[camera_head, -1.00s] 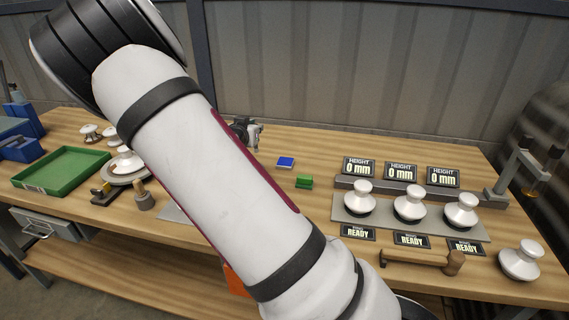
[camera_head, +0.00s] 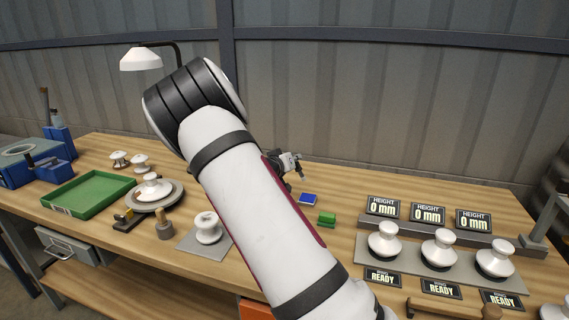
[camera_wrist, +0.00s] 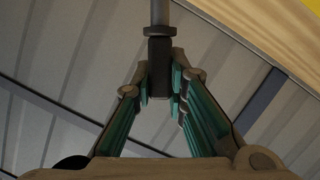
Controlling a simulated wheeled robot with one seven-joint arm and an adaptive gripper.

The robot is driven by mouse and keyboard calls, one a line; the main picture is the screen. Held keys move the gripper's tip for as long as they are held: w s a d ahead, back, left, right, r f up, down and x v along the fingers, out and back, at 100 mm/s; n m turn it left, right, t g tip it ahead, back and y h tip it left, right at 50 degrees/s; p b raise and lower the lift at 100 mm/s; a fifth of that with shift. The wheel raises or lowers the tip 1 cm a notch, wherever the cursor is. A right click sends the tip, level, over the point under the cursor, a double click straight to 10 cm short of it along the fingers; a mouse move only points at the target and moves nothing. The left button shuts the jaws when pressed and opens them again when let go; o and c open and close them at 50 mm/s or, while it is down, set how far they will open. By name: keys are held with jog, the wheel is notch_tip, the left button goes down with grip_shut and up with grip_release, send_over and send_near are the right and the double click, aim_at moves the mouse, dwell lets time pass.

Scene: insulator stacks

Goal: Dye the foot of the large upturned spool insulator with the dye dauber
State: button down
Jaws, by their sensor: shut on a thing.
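My gripper (camera_wrist: 163,78) is shut on a tool with a dark grip and grey shaft (camera_wrist: 159,18), probably the dye dauber; its far end is out of frame. In the head view my gripper (camera_head: 293,165) is partly hidden behind my arm, over the back middle of the bench. A white spool-shaped insulator (camera_head: 208,229) stands on a grey plate (camera_head: 188,242), left of my arm and apart from my gripper. Another white insulator (camera_head: 152,186) sits on a round grey disc (camera_head: 171,197). I cannot tell which is the large upturned one.
A green tray (camera_head: 88,196), small insulators (camera_head: 120,158) and a wood-topped grey item (camera_head: 165,229) are at left. Blue (camera_head: 308,198) and green (camera_head: 327,218) blocks lie near my gripper. Three insulators (camera_head: 438,250) stand before height signs (camera_head: 428,214). A lamp (camera_head: 141,59) overhangs the back left.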

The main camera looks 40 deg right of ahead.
notch_tip(320, 180, down, 6)
jog(key=d, duration=0.1)
jog(key=shift+w+d+f+n+b, duration=0.15)
jog(key=shift+d+f+n+b, duration=0.1)
jog(key=shift+d+n+b, duration=0.15)
jog(key=shift+a+f, duration=0.1)
jog(key=shift+f, duration=0.5)
dwell(1.8)
jog(key=shift+r, duration=0.1)
notch_tip(320, 180, up, 7)
dwell(0.9)
dwell(0.6)
